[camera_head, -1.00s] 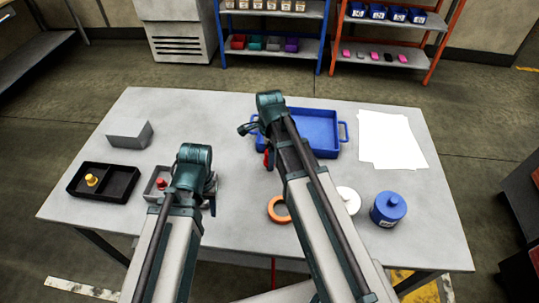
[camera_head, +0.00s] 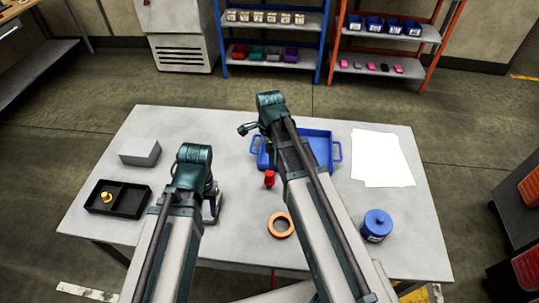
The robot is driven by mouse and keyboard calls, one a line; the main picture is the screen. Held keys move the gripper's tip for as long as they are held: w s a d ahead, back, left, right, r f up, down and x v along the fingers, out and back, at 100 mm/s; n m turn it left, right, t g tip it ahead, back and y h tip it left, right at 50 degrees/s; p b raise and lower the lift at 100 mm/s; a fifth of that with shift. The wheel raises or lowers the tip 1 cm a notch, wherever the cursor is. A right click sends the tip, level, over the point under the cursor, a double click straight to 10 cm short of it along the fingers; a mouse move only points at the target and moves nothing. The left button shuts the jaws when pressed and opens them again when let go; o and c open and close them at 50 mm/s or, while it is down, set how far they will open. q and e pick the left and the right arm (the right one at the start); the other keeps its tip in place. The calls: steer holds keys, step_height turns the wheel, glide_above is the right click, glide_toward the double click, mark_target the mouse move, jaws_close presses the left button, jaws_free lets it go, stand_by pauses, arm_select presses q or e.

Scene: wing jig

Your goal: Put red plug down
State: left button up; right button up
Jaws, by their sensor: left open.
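A red plug (camera_head: 269,179) appears upright on the grey table (camera_head: 325,252), just in front of the blue tray (camera_head: 324,152) and left of my right arm. My left gripper (camera_head: 212,208) points down over the table left of the plug, apart from it, and is open. My left arm covers much of the area around it. My right arm reaches over the blue tray's left part. Its fingers are hidden behind the arm, so I cannot tell their state.
A black two-part tray (camera_head: 128,207) holds a yellow piece (camera_head: 106,197). A grey block (camera_head: 140,152) lies behind it. An orange ring (camera_head: 281,225), a blue canister (camera_head: 376,226) and white sheets (camera_head: 381,159) lie on the table.

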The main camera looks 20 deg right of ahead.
steer(key=s+a+n, duration=0.5)
steer(key=s+n, duration=0.2)
steer(key=n, duration=0.4)
steer(key=s+a+n+h, duration=0.1)
steer(key=s+a+n, duration=0.5)
steer(key=n, duration=0.5)
steer(key=shift+s+r, duration=0.35)
steer(key=shift+s+a+n, duration=0.15)
steer(key=shift+s+n, duration=0.1)
steer(key=shift+n, duration=0.45)
steer(key=shift+c, duration=0.3)
step_height(320, 180, up, 2)
steer(key=r+m+y+p, duration=0.1)
steer(key=m+p, duration=0.2)
steer(key=m, duration=2)
glide_above(269, 173)
steer(key=f+b, duration=0.9)
steer(key=shift+w+f, duration=0.15)
steer(key=shift+w, duration=0.2)
arm_select(q)
step_height(269, 173, down, 11)
steer(key=b, duration=0.5)
steer(key=shift+r, duration=0.1)
arm_select(e)
steer(key=f, duration=0.5)
steer(key=shift+s+f, duration=0.1)
steer(key=shift+s, duration=0.2)
arm_select(q)
steer(key=shift+r, duration=0.1)
